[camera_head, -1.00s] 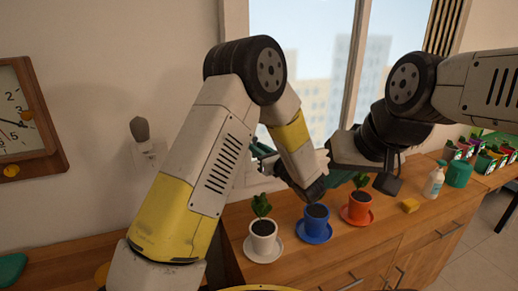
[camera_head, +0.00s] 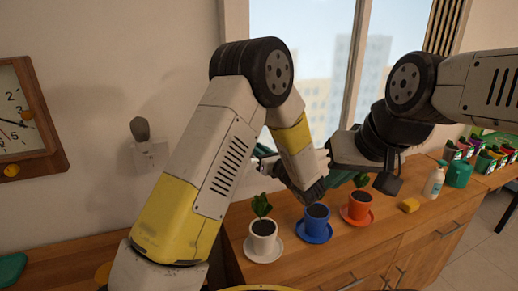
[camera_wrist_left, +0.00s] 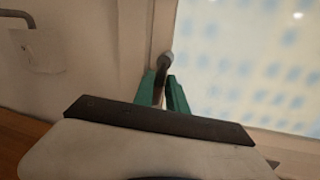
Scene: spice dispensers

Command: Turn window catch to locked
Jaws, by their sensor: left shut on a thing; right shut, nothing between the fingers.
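In the left wrist view, the window catch (camera_wrist_left: 167,60) is a grey handle with a rounded end on the pale window frame. The two green fingers of my left gripper (camera_wrist_left: 161,86) are shut on its shank, one on each side. In the head view the left gripper's green fingers (camera_head: 263,151) show only partly at the window frame behind my left arm, and the catch is hidden. My right gripper (camera_head: 360,180) is shut and empty, with its green fingers partly visible above the potted plants. The catch's turned position is hard to tell.
A white pot (camera_head: 262,237), a blue pot (camera_head: 316,220) and an orange pot (camera_head: 359,207) stand on saucers on the wooden cabinet below the arms. A wall fitting with a grey knob (camera_head: 140,130) is at the left. A yellow sponge (camera_head: 409,205) and bottle (camera_head: 434,180) are right.

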